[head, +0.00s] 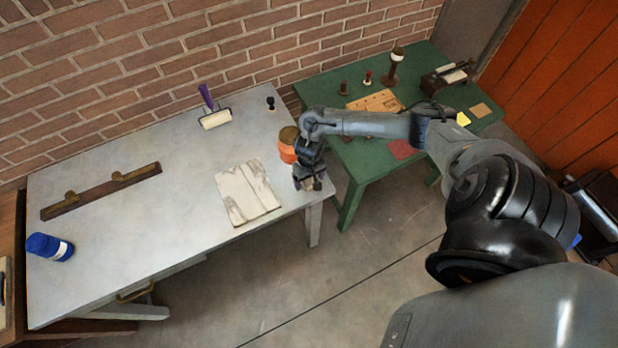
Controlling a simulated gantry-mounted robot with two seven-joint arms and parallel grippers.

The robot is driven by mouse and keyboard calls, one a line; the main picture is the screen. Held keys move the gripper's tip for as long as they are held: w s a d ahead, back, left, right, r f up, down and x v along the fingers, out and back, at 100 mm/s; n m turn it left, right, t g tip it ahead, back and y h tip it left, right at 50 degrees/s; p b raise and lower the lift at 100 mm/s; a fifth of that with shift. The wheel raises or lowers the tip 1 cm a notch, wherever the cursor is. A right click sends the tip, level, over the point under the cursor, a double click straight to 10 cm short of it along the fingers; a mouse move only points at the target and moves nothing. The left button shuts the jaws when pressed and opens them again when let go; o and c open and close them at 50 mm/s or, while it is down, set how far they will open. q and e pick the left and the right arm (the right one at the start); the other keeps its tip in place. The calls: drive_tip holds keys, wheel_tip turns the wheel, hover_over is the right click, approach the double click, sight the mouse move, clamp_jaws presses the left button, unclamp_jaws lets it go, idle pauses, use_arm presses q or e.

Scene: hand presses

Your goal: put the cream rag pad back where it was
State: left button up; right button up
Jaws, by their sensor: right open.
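I cannot tell for sure which thing is the cream rag pad. A small pale yellow flat piece (463,118) lies on the green table, partly hidden behind my right arm. A whitish streaked flat slab (246,192) lies on the grey table near its right front edge. My right gripper (309,184) is open, pointing down at the right edge of the grey table, just right of the slab and apart from it. Whether anything lies between its fingers is too small to tell. My left gripper is out of view.
An orange can (287,147) stands behind my right gripper on the grey table (190,220). A roller (215,117), a brown rail (100,190) and a blue can (48,246) are farther left. The green table (365,160) holds red (402,149) and tan (480,110) pieces.

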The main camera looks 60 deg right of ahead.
drive_tip(key=shift+r, duration=0.15)
wheel_tip(320, 180, up, 10)
drive_tip(key=p, duration=0.3)
drive_tip(key=w+a+r+n+t+y, duration=0.1)
drive_tip(key=a+n+t, duration=0.25)
drive_tip(key=a, duration=0.95)
drive_tip(key=w+a+r+n+t+y, duration=0.1)
drive_tip(key=a+r+n+t, duration=0.3)
drive_tip(key=a, duration=0.8)
drive_tip(key=s+d+r+n+g+h, duration=0.1)
drive_tip(key=s+g, duration=0.1)
drive_tip(key=s, duration=0.4)
drive_tip(key=s+d+r+g, duration=0.1)
drive_tip(key=s+d+g, duration=0.1)
drive_tip(key=s, duration=0.3)
drive_tip(key=shift+s+r+n+h, duration=0.35)
drive_tip(key=shift+r+h, duration=0.05)
